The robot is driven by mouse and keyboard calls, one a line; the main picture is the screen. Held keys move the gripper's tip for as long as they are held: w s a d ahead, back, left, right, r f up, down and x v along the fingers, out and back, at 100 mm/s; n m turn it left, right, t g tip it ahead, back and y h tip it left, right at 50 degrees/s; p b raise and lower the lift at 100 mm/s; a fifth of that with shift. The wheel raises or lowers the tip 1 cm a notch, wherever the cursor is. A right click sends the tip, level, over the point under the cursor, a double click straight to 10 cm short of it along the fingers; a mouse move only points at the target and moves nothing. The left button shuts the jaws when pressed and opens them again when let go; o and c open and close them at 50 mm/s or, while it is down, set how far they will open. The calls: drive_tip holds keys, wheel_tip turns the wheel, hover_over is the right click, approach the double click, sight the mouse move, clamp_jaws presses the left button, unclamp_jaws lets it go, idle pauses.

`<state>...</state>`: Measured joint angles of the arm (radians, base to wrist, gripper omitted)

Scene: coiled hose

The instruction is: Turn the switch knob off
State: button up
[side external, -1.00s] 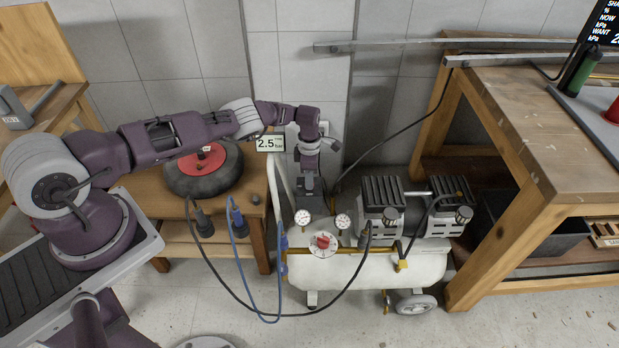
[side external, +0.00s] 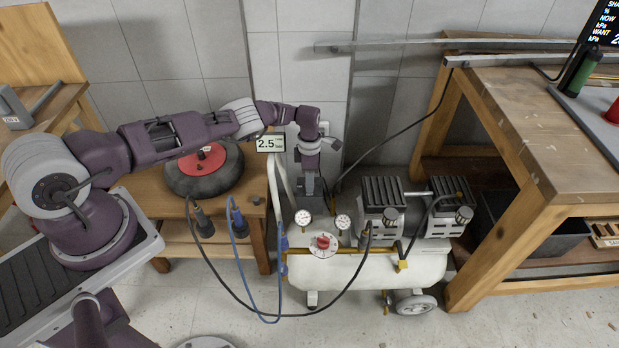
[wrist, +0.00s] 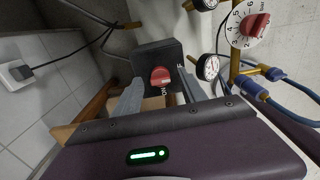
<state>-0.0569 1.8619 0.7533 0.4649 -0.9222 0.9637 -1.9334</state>
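The switch knob is a small red knob (wrist: 160,76) on the face of a dark box (wrist: 148,56) in the wrist view. Light lettering is partly visible beside it, and I cannot tell which mark it points to. My gripper (wrist: 158,88) is open, with one grey finger on each side of the knob and a gap between. I cannot tell whether either finger touches it. In the side view my gripper (side external: 311,184) points down at the back left of the compressor (side external: 370,268), and the knob is hidden there.
A red regulator dial (side external: 323,242) and two gauges (side external: 303,217) (side external: 343,221) stand close in front of my gripper. Black and blue hoses (side external: 232,268) hang to the left. A small table with a wheel (side external: 205,188) is at left, a wooden workbench (side external: 545,140) at right.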

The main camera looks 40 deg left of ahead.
drive_tip(key=shift+r, duration=0.1)
drive_tip(key=shift+w+a+r, duration=0.1)
drive_tip(key=shift+r, duration=3.35)
